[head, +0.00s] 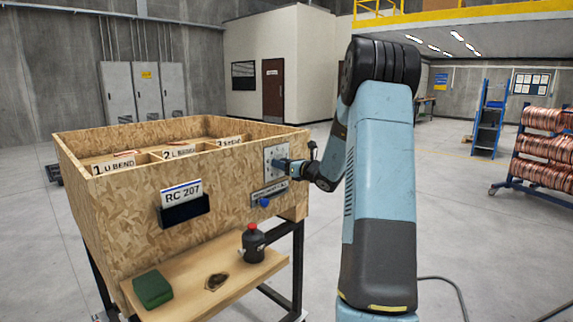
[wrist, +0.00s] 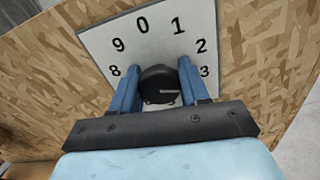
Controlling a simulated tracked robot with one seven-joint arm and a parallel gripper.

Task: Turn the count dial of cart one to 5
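The count dial is a black round knob (wrist: 159,80) on a white number plate (wrist: 100,42) in the wrist view. The plate shows 8, 9, 0, 1, 2 and 3; its lower part is hidden behind my gripper. A short light mark lies on the knob's face, right of centre; I cannot tell which number it marks. My gripper (wrist: 160,76) has a blue finger on each side of the knob, seemingly touching it. In the head view the plate (head: 270,153) is on the right end of the wooden cart (head: 125,215), with my gripper (head: 283,164) at it.
A blue knob (head: 264,202) sits below the plate. A black bottle (head: 253,243) and a green block (head: 152,289) stand on the cart's shelf (head: 190,305). An RC 207 card (head: 181,194) is on the cart's front. Open floor lies to the right, with copper coils (head: 542,150) beyond.

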